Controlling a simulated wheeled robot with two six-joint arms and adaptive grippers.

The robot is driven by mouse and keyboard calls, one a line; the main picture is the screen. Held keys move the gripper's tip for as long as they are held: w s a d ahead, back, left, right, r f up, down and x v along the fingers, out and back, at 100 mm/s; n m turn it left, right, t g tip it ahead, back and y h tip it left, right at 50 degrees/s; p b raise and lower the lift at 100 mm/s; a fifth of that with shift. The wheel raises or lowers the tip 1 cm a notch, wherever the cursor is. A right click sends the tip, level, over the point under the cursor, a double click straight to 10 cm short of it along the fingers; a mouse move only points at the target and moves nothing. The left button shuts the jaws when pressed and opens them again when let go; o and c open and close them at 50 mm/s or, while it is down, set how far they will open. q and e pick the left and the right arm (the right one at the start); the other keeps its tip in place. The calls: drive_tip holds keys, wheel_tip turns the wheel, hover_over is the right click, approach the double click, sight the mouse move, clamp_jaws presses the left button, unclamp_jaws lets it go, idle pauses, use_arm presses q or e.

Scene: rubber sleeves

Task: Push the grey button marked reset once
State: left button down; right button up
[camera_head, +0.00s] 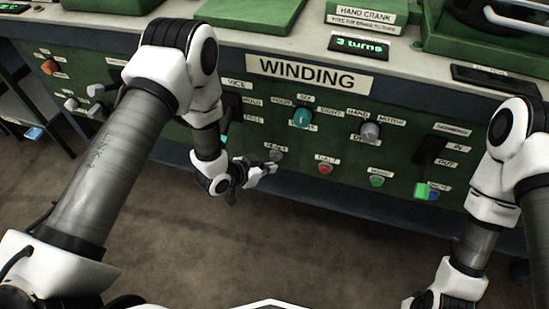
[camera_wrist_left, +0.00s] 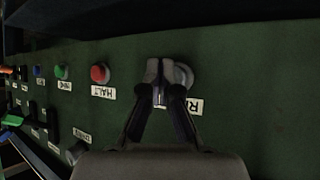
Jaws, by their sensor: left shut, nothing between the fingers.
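The grey reset button (camera_head: 276,156) is on the green panel, just above and right of my left gripper's tips in the head view. My left gripper (camera_head: 268,169) is shut and empty, pointing at the panel close to the button. In the left wrist view, the left gripper's fingertips (camera_wrist_left: 160,78) overlap the left side of the grey button (camera_wrist_left: 185,76), hiding part of it and part of its label. I cannot tell whether they touch. My right arm is at the right; its gripper is too cut off at the bottom edge to read.
The red halt button (camera_head: 325,169) and a green button (camera_head: 376,182) sit to the right in the same row. A teal knob (camera_head: 301,118) and a grey knob (camera_head: 369,131) are above. A lever with a green handle (camera_head: 421,190) juts out at the right. The floor in front is clear.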

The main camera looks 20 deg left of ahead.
use_arm(q)
drive_tip(key=shift+w, duration=0.15)
idle(0.3)
drive_tip(key=shift+w, duration=0.3)
drive_tip(key=shift+w, duration=0.35)
idle(0.4)
drive_tip(key=shift+s, duration=0.1)
drive_tip(key=shift+s+p, duration=0.35)
drive_tip(key=shift+s, duration=0.35)
drive_tip(key=s+p, duration=0.1)
drive_tip(key=s, duration=0.4)
drive_tip(key=shift+p, duration=0.3)
